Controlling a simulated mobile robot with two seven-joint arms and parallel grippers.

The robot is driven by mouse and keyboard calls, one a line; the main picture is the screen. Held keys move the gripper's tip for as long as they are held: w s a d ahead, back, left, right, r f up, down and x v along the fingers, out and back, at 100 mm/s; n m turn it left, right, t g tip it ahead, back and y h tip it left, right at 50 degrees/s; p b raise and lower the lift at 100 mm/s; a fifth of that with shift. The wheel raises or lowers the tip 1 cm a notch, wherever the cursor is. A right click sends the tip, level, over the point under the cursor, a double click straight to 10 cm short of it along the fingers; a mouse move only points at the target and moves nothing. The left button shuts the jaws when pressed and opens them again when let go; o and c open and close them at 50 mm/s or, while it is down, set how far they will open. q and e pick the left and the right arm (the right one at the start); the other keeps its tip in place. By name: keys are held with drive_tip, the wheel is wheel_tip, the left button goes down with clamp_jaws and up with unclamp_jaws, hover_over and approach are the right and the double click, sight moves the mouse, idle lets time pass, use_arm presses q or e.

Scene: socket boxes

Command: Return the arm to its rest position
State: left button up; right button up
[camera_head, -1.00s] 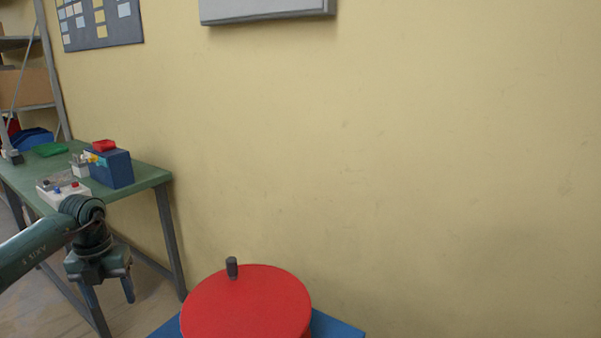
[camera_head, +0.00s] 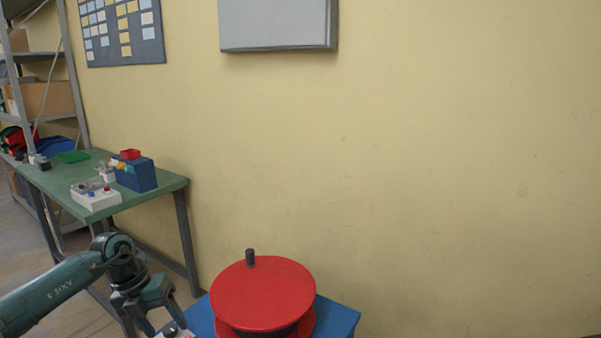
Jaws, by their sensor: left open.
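My left arm comes in at the lower left, green with dark joints. Its gripper (camera_head: 158,318) points down at the bottom edge, and its jaws are open. The fingertips are partly cut off by the frame. A small pale object with a dark knob (camera_head: 172,330) shows just by the fingers; I cannot tell whether they touch it. No held object can be made out. My right gripper is not in view.
A red spool-like disc with a dark upright peg (camera_head: 263,290) stands on a blue surface (camera_head: 340,316) right of the gripper. A green table (camera_head: 150,196) behind carries a blue box (camera_head: 137,176) and a white button box (camera_head: 96,197). Shelves (camera_head: 52,56) stand at far left.

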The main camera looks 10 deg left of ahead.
use_arm(q)
drive_tip(key=s+d+n+t+h, duration=0.2)
drive_tip(key=d+n+t+h, duration=0.15)
drive_tip(key=d, duration=0.55)
drive_tip(key=s+d+r+n+t+h+p, duration=0.1)
drive_tip(key=s+d+n+t+h, duration=0.15)
drive_tip(key=d+h, duration=0.45)
drive_tip(key=s+d+n+t+h, duration=0.2)
drive_tip(key=d+n, duration=0.1)
drive_tip(key=d, duration=0.9)
drive_tip(key=s+a+f+n+t+y, duration=0.1)
drive_tip(key=s+a+f+n+y, duration=0.3)
drive_tip(key=n, duration=0.7)
drive_tip(key=s+a+f+n+t+y+p, duration=0.1)
drive_tip(key=s+a+f+n+y, duration=0.3)
drive_tip(key=s+f+n+y, duration=0.4)
drive_tip(key=s+n+y, duration=0.1)
drive_tip(key=s+n, duration=0.2)
drive_tip(key=shift+a+f, duration=0.4)
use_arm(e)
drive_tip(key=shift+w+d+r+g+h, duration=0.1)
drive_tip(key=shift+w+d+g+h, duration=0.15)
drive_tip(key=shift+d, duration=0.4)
